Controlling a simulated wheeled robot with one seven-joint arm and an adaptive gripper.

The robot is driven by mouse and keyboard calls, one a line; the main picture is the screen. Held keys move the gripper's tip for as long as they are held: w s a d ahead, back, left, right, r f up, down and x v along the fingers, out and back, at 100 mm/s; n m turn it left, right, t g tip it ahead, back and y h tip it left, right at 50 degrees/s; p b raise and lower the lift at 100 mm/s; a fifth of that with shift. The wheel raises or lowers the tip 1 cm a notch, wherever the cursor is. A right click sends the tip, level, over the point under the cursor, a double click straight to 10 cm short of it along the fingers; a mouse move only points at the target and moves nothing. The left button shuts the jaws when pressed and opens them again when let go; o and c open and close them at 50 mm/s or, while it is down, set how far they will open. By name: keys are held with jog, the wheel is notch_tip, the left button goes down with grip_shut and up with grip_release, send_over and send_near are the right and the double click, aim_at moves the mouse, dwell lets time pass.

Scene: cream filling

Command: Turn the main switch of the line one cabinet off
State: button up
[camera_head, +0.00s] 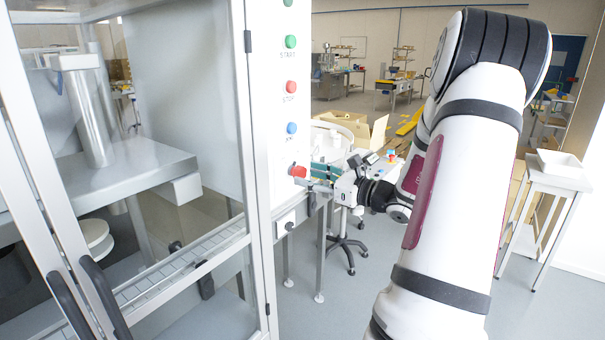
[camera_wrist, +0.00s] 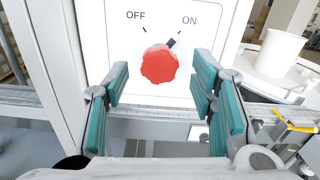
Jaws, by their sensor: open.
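The red main switch (camera_wrist: 160,64) is a round ribbed knob on the white cabinet panel (camera_wrist: 110,50). OFF is printed at its upper left and ON at its upper right. Its black pointer is turned toward ON. In the head view the red switch (camera_head: 298,171) sits at the bottom of the column of buttons. My gripper (camera_wrist: 160,85) is open, with its teal fingers to the left and right of the knob. It appears close to the knob, and no contact shows. In the head view my gripper (camera_head: 318,177) is just right of the switch.
Green START (camera_head: 290,41), red STOP (camera_head: 291,87) and blue (camera_head: 292,128) buttons are above the switch. A glazed machine frame (camera_head: 250,120) stands to the left. A white container (camera_wrist: 278,52) is right of the panel in the wrist view. A small table (camera_head: 560,170) stands far right.

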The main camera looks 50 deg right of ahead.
aim_at(303, 174)
jog(key=shift+w+a, duration=0.15)
jog(key=shift+w, duration=1.45)
jog(key=c, duration=1.1)
jog(key=shift+c, duration=0.2)
